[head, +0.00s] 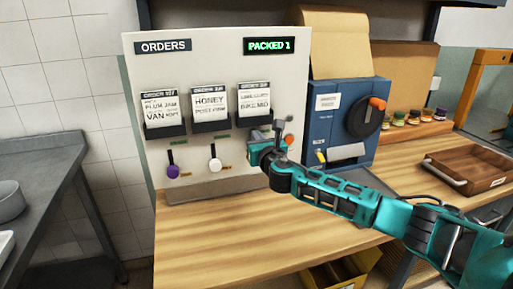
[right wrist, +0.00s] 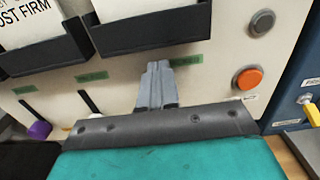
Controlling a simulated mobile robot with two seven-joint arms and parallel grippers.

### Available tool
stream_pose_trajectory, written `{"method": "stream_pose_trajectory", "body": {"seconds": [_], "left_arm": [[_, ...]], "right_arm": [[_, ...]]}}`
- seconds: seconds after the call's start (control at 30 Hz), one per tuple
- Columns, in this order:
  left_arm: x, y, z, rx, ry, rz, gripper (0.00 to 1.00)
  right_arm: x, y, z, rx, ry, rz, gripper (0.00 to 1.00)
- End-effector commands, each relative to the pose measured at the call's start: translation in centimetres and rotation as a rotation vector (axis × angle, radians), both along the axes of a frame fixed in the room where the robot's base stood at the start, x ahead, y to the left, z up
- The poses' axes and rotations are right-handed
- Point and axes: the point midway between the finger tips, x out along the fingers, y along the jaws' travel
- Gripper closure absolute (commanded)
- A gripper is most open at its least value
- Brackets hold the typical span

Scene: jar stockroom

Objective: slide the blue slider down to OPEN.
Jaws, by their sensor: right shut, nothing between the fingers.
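The pale orders panel (head: 222,60) carries a row of vertical sliders below its card holders. The purple slider knob (head: 173,172) and the white slider knob (head: 215,164) sit low in their slots. No blue knob shows; the spot right of the white one is covered by my right gripper (head: 277,129). My right gripper is shut and empty, its fingers in front of the panel under the third card holder. In the right wrist view the shut fingers (right wrist: 157,85) point at the panel beside a green label (right wrist: 187,61). I cannot tell whether they touch anything. My left gripper is out of view.
An orange button (right wrist: 249,78) and a grey button (right wrist: 262,22) are close to the right of the fingers. A blue box with a dark dial (head: 366,117) stands right of the panel. The wooden counter front (head: 210,245) is clear. A brown tray (head: 470,165) lies farther right.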

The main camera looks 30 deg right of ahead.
Motion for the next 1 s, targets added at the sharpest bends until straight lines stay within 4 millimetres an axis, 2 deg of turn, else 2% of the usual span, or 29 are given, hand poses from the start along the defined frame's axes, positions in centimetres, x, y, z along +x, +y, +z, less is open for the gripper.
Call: {"method": "stream_pose_trajectory", "body": {"seconds": [0.1, 1.0], "left_arm": [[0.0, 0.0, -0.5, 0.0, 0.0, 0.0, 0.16], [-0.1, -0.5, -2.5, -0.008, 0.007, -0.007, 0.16]], "right_arm": [[0.0, 0.0, -0.8, 0.001, 0.004, 0.0, 1.0], [0.0, 0.0, -4.0, 0.0, 0.005, 0.0, 1.0]]}}
